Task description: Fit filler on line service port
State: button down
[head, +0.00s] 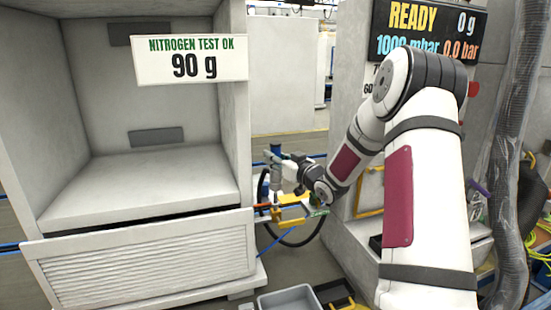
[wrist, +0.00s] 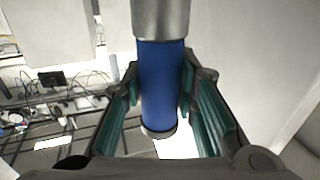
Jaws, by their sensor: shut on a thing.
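The filler (wrist: 161,80) is a blue cylinder with a grey metal collar at the top of the wrist view. My gripper (wrist: 160,105) has its green-padded fingers on both sides of the blue body and is shut on it. In the head view the gripper (head: 285,173) is at the far end of my arm, with the blue filler (head: 276,153) upright in it. Below it are small colored fittings (head: 291,224), yellow, orange and green. I cannot tell which part is the line service port, nor whether the filler touches it.
A large grey cabinet (head: 150,250) stands at left, with a "NITROGEN TEST OK 90 g" sign (head: 190,58). A display (head: 425,30) reads READY, 0 g. A black hose (head: 300,240) loops under the fittings. A grey bin (head: 288,301) sits low in front. A thick grey hose (head: 510,150) hangs at right.

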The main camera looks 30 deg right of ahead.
aim_at(279, 174)
jog(key=shift+f+b, duration=1.65)
jog(key=shift+f, duration=0.9)
jog(key=c, duration=1.2)
grip_release()
jog(key=shift+f, duration=0.1)
jog(key=shift+s, duration=0.1)
jog(key=s, duration=1.1)
jog(key=shift+s+d, duration=0.3)
jog(key=shift+s, duration=0.1)
